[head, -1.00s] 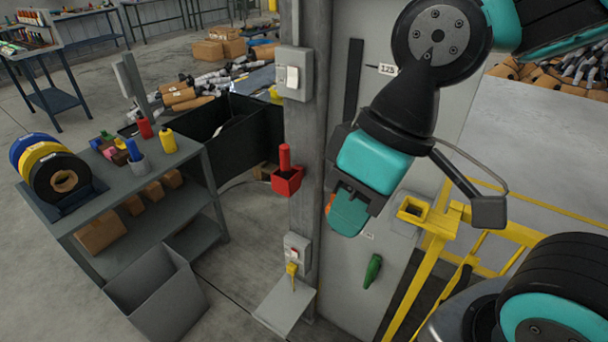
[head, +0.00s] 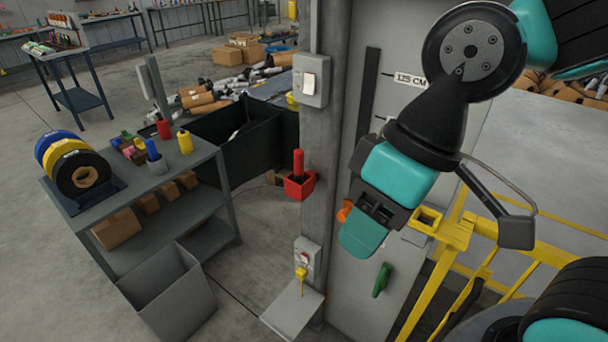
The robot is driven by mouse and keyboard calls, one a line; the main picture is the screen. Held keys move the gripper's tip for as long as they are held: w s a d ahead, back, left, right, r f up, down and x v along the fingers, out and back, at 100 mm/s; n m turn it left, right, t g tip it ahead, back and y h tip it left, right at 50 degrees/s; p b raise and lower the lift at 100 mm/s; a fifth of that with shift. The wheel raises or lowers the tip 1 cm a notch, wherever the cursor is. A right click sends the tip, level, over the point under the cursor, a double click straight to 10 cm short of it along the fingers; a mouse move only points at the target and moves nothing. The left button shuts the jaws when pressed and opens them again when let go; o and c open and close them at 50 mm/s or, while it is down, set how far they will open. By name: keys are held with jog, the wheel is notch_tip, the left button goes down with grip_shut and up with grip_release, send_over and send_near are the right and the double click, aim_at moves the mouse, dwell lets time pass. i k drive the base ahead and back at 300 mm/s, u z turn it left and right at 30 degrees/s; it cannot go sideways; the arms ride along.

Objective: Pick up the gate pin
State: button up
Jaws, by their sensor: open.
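No object is plainly marked as the gate pin. A red upright handle (head: 298,162) stands in a red holder (head: 299,187) on the grey post. A green handle-like piece (head: 382,280) hangs low on the grey panel. A small orange piece (head: 345,211) shows just left of my gripper, partly hidden by it. My gripper (head: 365,228) is open in front of the panel, right of and below the red handle, and above the green piece. I see nothing held, though its teal finger hides part of what is behind.
A yellow gate frame (head: 462,232) with a square bracket stands close right of my gripper. A grey switch box (head: 311,81) and a lower box with a yellow piece (head: 302,273) are on the post. A grey shelf table (head: 190,158) stands left.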

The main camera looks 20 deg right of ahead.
aim_at(298, 154)
jog(key=k, duration=1.25)
jog(key=u, duration=0.6)
jog(key=i, duration=0.6)
jog(key=u, duration=0.85)
jog(key=i, duration=1.4)
jog(key=z, duration=0.95)
jog(key=i, duration=0.6)
jog(key=z, duration=0.65)
